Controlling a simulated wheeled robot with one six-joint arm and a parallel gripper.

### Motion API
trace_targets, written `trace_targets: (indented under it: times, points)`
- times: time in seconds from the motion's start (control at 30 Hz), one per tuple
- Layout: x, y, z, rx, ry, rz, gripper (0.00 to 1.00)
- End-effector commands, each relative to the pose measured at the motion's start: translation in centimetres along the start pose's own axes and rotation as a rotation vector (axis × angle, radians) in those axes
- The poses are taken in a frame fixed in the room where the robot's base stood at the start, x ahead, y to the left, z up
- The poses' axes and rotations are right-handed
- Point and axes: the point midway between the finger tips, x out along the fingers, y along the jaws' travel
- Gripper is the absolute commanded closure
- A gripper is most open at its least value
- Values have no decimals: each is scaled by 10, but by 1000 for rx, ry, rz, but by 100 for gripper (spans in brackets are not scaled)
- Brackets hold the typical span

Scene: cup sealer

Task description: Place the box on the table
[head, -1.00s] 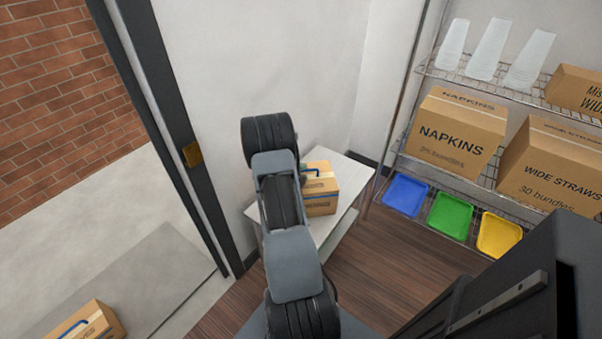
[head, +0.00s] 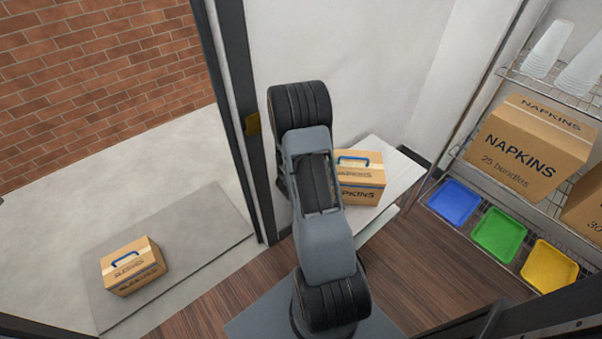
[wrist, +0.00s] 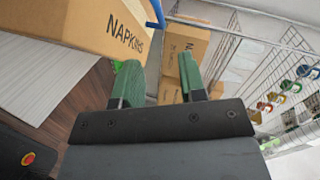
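A cardboard box marked NAPKINS with a blue handle (head: 362,188) sits on the small white table (head: 408,172) by the wall. It shows large at the upper left of the wrist view (wrist: 75,25), its blue handle at the top. A second blue-handled box, marked SLEEVES (head: 132,266), sits on a grey slab on the floor beyond the doorway. My gripper (wrist: 160,75) has two green fingers, spread apart with nothing between them, close beside the napkins box and clear of its handle. In the head view my arm hides the gripper.
A wire shelf on the right holds a large napkins carton (head: 528,148), stacked cups, and blue (head: 453,203), green (head: 499,236) and yellow (head: 549,266) trays. A dark door frame (head: 245,120) stands left of my arm. The slab (head: 200,235) has free room around the sleeves box.

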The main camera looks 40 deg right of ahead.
Motion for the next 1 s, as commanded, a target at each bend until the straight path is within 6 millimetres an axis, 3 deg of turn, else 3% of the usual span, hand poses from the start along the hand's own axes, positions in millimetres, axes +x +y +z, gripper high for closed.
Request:
trace_targets:
  times: [0.17,0.27,0.4,0.6,0.7,0.83,0.87,1.0]
  points:
    - [-13,-15,-7,167,44,18,62]
    - [-36,-35,-20,486,128,57,62]
    - [-92,-55,-43,1156,316,157,62]
    - [-190,-57,-60,2096,743,362,62]
    - [-238,-55,-62,2432,1036,461,62]
    - [-289,-57,-63,2689,1445,549,62]
    - [-299,-58,-63,-2665,-1502,-549,62]
    - [-332,-62,-65,-2351,-1575,-491,62]
